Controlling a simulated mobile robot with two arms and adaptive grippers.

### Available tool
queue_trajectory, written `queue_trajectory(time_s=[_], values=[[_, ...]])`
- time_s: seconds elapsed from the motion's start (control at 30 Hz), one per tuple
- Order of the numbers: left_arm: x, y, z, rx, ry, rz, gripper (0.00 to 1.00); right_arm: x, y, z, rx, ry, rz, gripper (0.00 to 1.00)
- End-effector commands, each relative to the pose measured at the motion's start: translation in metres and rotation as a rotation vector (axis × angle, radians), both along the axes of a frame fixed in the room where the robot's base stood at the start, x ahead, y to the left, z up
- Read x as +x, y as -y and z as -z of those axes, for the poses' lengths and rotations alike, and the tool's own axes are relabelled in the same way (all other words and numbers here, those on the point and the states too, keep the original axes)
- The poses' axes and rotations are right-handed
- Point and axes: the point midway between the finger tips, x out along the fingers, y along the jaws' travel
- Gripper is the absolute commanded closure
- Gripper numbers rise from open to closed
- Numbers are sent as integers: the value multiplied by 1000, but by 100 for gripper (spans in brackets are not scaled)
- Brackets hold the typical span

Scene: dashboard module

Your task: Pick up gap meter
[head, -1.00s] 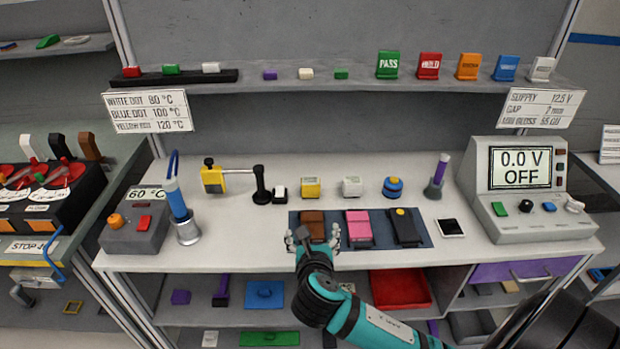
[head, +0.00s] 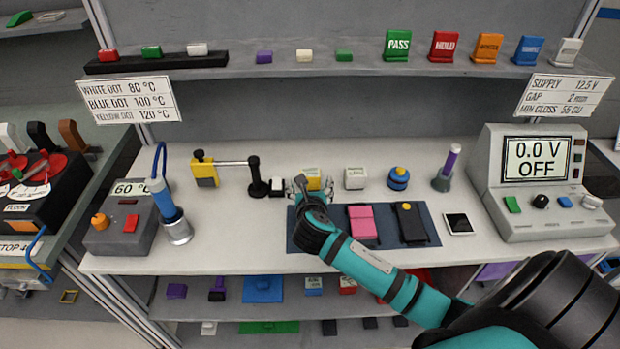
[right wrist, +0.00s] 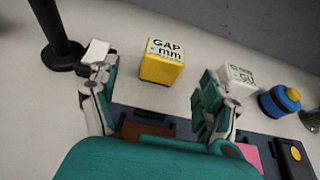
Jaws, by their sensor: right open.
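The gap meter is a small yellow block (right wrist: 162,66) with a white top reading "GAP mm". It stands upright on the bench, and in the head view the yellow block (head: 313,177) shows just behind my right gripper (head: 302,186). In the right wrist view my right gripper (right wrist: 155,100) is open, one finger on each side of the picture, with the gap meter ahead between them and apart from both. The brown block on the mat is mostly hidden under my right arm. My left gripper is not in view.
A black post with a base (head: 256,180) and a small white block (head: 276,188) stand left of the meter. A white gloss block (head: 355,178) and a blue-yellow pot (head: 399,177) stand to its right. The dark mat (head: 384,238) holds pink and black cases.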

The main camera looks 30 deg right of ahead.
Motion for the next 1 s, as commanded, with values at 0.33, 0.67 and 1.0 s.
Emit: queue_trajectory(time_s=[0.33, 0.67, 1.0], values=[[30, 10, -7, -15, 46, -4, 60, 25, 17, 9, 0, 0, 1, 19], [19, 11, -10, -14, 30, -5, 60, 55, 38, 24, 1, -1, 0, 19], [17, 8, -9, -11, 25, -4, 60, 55, 38, 25, 1, -1, -1, 34]])
